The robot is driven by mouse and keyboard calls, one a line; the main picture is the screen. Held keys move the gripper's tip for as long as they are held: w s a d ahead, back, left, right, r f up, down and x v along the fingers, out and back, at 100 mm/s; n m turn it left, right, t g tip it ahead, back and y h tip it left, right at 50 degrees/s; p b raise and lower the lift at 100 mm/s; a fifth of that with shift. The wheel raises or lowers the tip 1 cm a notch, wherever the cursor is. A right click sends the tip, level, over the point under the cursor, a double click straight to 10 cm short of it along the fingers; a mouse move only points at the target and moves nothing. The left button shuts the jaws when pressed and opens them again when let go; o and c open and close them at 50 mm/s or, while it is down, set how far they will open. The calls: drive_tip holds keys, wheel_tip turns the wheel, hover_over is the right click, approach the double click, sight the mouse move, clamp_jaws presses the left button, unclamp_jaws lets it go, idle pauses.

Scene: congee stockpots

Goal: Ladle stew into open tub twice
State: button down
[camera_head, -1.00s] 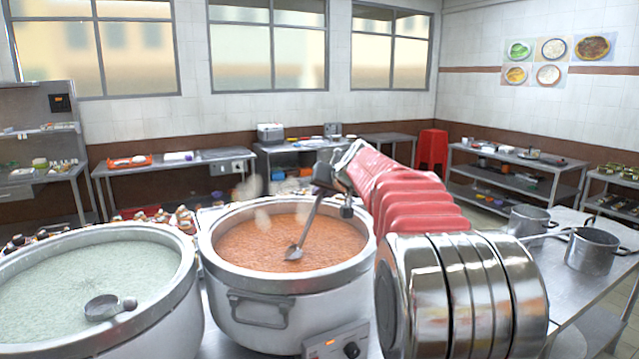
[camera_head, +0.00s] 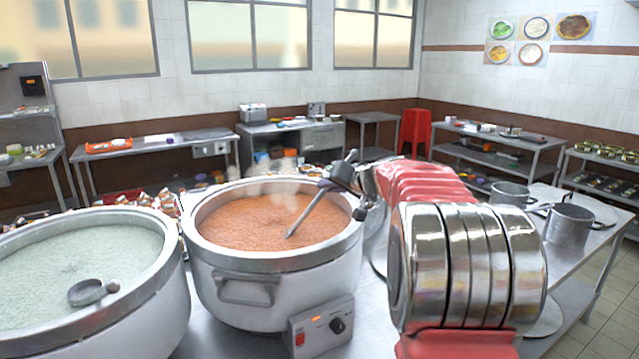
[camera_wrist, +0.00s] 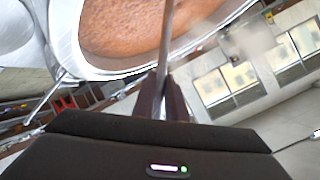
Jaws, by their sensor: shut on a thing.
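A large steel pot of orange-red stew (camera_head: 225,264) stands in the middle, steaming. My gripper (camera_head: 343,180) is above its right rim, shut on the handle of a ladle (camera_head: 308,216). The ladle slants down to the left and its bowl is hidden in the stew. In the wrist view the handle (camera_wrist: 167,45) runs between my gripper's fingers (camera_wrist: 163,103) toward the stew (camera_wrist: 122,28). I cannot make out an open tub for sure.
A pot of pale congee (camera_head: 165,262) with a second ladle (camera_head: 92,291) stands at left. A control box (camera_head: 322,328) is on the stew pot's front. Small steel pots (camera_head: 568,226) stand on the right table. Shelves and tables line the walls.

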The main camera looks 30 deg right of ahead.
drive_tip(key=shift+s+d+f+m+t+y, duration=0.15)
drive_tip(key=shift+s+d+f+m+t, duration=0.2)
drive_tip(key=shift+d, duration=0.3)
drive_tip(key=shift+s+d+f+m+t+y, duration=0.1)
drive_tip(key=shift+s+d+f+m+y, duration=0.05)
drive_tip(key=shift+s+d+f, duration=0.4)
drive_tip(key=shift+w+r, duration=0.15)
drive_tip(key=shift+r, duration=8.05)
drive_tip(key=shift+m+t+y, duration=0.5)
drive_tip(key=shift+m+t, duration=0.05)
drive_tip(key=shift+m, duration=0.05)
